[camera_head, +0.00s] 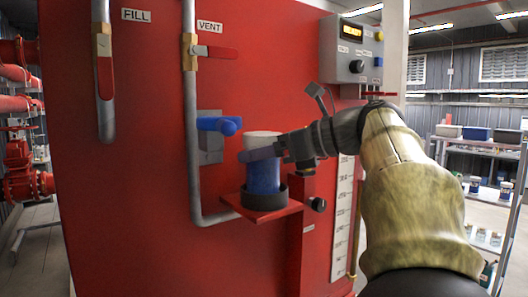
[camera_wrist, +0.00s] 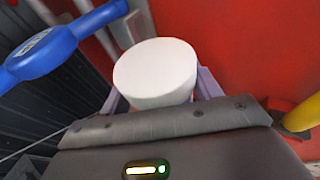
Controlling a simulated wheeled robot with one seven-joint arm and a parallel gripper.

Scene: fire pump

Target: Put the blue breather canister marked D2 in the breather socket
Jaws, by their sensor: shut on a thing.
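The blue breather canister (camera_head: 263,176) with a white cap stands upright on the red bracket shelf. Its lower end is inside the dark ring of the breather socket (camera_head: 282,197). My gripper (camera_head: 262,152) reaches in from the right and is shut on the canister's upper part, just under the cap. In the wrist view the white cap (camera_wrist: 157,72) lies between my gripper's two fingers (camera_wrist: 160,95). The D2 mark is not readable, and whether the canister is fully seated cannot be told.
A blue valve handle (camera_head: 218,125) sits just left of and above the canister. Pipes with red levers (camera_head: 215,52) run down the red tank panel (camera_head: 120,180). A grey control box (camera_head: 350,48) is above my arm. Shelves with jars (camera_head: 488,190) stand at the far right.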

